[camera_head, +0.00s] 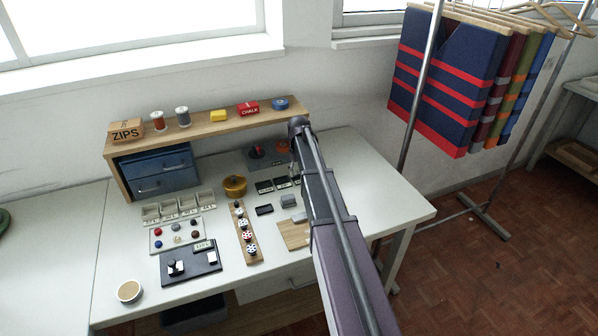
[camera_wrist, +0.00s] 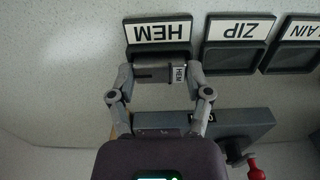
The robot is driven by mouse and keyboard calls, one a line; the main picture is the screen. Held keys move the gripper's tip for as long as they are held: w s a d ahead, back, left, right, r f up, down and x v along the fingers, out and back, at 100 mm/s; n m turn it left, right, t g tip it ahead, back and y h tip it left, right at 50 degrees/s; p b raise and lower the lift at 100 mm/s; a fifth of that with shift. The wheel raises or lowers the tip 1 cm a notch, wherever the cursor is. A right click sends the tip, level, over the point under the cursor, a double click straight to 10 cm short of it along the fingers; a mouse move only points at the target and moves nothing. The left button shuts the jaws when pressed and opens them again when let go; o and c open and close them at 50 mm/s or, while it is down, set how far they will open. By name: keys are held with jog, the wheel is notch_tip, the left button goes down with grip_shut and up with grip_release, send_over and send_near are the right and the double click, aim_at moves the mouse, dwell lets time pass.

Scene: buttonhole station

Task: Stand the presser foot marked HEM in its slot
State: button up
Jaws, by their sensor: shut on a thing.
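The foot lies across between the two fingers. The dark slot with the large HEM label (camera_wrist: 158,33) is right beside the foot in the picture; the foot overlaps the slot's near edge. I cannot tell whether they touch. The ZIP slot (camera_wrist: 236,61) and a slot labelled "...AIN" (camera_wrist: 294,63) stand alongside. In the head view the row of dark slots (camera_head: 264,187) shows, partly covered by my arm; the held foot cannot be made out there.
A grey block (camera_wrist: 255,124) with a red knob (camera_wrist: 254,166) stands close by the gripper. In the head view a yellow-brown round tin (camera_head: 235,186), a wooden strip of bobbins (camera_head: 239,212) and a black block (camera_head: 264,210) are left of the arm. The right table end is clear.

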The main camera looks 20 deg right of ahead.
jog(key=shift+s+f+b, duration=0.1)
jog(key=shift+f+b, duration=0.2)
jog(key=shift+b, duration=0.05)
jog(key=o, duration=1)
jog(key=shift+c, duration=0.2)
jog(key=shift+o, duration=0.9)
jog(key=shift+f, duration=0.15)
jog(key=shift+r, duration=0.25)
notch_tip(320, 180, up, 13)
jog(key=p, duration=1.3)
jog(key=shift+a, duration=0.1)
